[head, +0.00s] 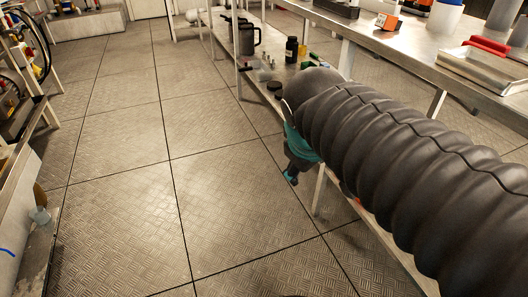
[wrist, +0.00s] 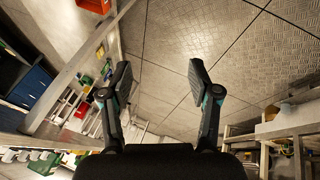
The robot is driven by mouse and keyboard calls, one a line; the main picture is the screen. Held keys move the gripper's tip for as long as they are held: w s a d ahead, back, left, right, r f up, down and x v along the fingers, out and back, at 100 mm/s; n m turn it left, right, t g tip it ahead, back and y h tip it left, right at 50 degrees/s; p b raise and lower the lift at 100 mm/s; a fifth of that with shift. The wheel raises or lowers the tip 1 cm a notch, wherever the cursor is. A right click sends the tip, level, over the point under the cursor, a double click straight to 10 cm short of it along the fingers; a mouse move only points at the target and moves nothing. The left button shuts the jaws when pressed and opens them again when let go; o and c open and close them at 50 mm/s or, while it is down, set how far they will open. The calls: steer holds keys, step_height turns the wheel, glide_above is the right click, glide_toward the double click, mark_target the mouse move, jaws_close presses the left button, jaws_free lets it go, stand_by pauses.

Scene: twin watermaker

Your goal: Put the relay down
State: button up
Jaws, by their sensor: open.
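My gripper (wrist: 158,72) is open in the wrist view, with nothing between its fingers and the plated floor beyond them. In the head view my gripper (head: 291,176) is partly hidden by my arm and hangs beside the bench, over the floor. A small orange and white block (head: 388,22) stands on the bench top (head: 352,32) at the upper right of the head view. It may be the relay, but I cannot tell for sure. It is apart from my gripper.
A metal tray (head: 480,72) with a red-handled item lies on the bench. A dark jug (head: 244,38) and a black bottle (head: 291,49) stand on the lower shelf. Bench legs are close to my arm. The floor (head: 120,170) at left is clear.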

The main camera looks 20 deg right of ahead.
steer(key=s+a+f+m+t+y, duration=0.1)
steer(key=s+a+f+m+y, duration=0.1)
steer(key=s+a+f+m, duration=0.2)
steer(key=shift+s+a+y, duration=0.25)
steer(key=shift+a+y, duration=0.05)
steer(key=shift+a, duration=0.35)
